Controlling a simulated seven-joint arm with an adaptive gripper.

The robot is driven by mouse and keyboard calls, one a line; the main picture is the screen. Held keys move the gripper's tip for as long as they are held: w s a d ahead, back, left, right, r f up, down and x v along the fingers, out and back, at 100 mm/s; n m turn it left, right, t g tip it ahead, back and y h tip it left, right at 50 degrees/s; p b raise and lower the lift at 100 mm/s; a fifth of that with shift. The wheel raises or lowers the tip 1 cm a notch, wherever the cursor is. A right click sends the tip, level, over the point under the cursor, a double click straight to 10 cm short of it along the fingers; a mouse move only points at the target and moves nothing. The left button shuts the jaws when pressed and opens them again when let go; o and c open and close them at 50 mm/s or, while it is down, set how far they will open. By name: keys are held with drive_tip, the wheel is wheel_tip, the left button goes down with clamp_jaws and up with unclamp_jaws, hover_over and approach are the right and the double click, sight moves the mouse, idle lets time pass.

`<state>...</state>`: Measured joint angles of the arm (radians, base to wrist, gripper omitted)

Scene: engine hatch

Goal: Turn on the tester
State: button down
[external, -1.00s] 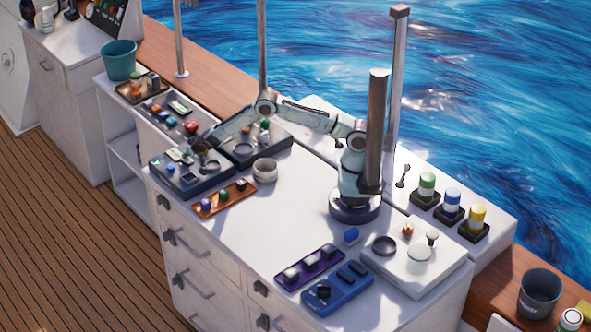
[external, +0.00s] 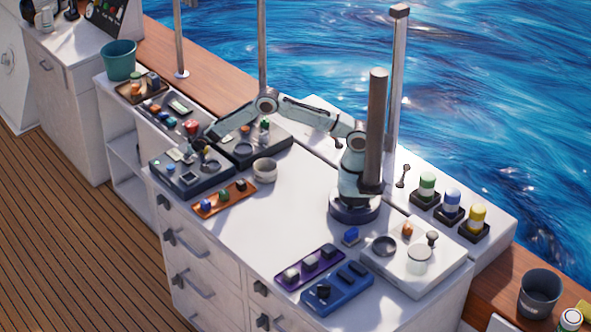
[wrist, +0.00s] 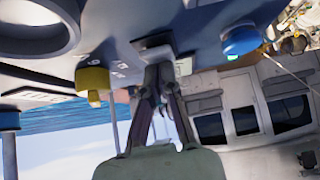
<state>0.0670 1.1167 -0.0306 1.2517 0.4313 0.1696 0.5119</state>
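The tester is most likely the dark grey box (external: 185,186) at the left end of the white counter; no label is readable. Its top carries a light screen, small knobs and a round ring. My gripper (external: 204,146) is at the rear part of this box. In the wrist view, the tilted blue-grey panel (wrist: 208,28) fills the top, with a yellow knob (wrist: 92,79), a blue knob (wrist: 241,40) and a white ring. My gripper (wrist: 159,72) has its fingertips together, close to a dark part (wrist: 152,41) on the panel. Contact cannot be told.
A second dark box (external: 272,150) stands just behind, and a white bowl (external: 265,170) to the right. An orange tray (external: 208,207) with small knobs lies in front. The middle of the counter (external: 285,215) is clear.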

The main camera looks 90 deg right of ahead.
drive_tip(key=r, duration=0.4)
drive_tip(key=shift+w+d, duration=0.2)
drive_tip(key=shift+w, duration=0.05)
drive_tip(key=s+a+r+t, duration=0.15)
drive_tip(key=s+r, duration=0.25)
drive_tip(key=r, duration=0.5)
drive_tip(key=s+a+r+y, duration=0.1)
drive_tip(key=s+a+r, duration=0.25)
drive_tip(key=r, duration=0.55)
drive_tip(key=s+a+r+t, duration=0.1)
drive_tip(key=s+a+r, duration=0.1)
drive_tip(key=s+r, duration=0.5)
drive_tip(key=s+a+f+n+g+y, duration=0.2)
drive_tip(key=s+a+f+n+g, duration=0.1)
drive_tip(key=s, duration=0.7)
drive_tip(key=s+a+f+n+g+y, duration=0.2)
drive_tip(key=s+a+f+n, duration=0.1)
drive_tip(key=s, duration=0.7)
drive_tip(key=s+a+f+n+g+y, duration=0.1)
drive_tip(key=s+a+f+n+g, duration=0.2)
drive_tip(key=s, duration=0.7)
drive_tip(key=shift+s+a+f+n+g+y, duration=0.15)
drive_tip(key=shift+a+f+n+g+y, duration=0.2)
drive_tip(key=shift+a+n, duration=0.35)
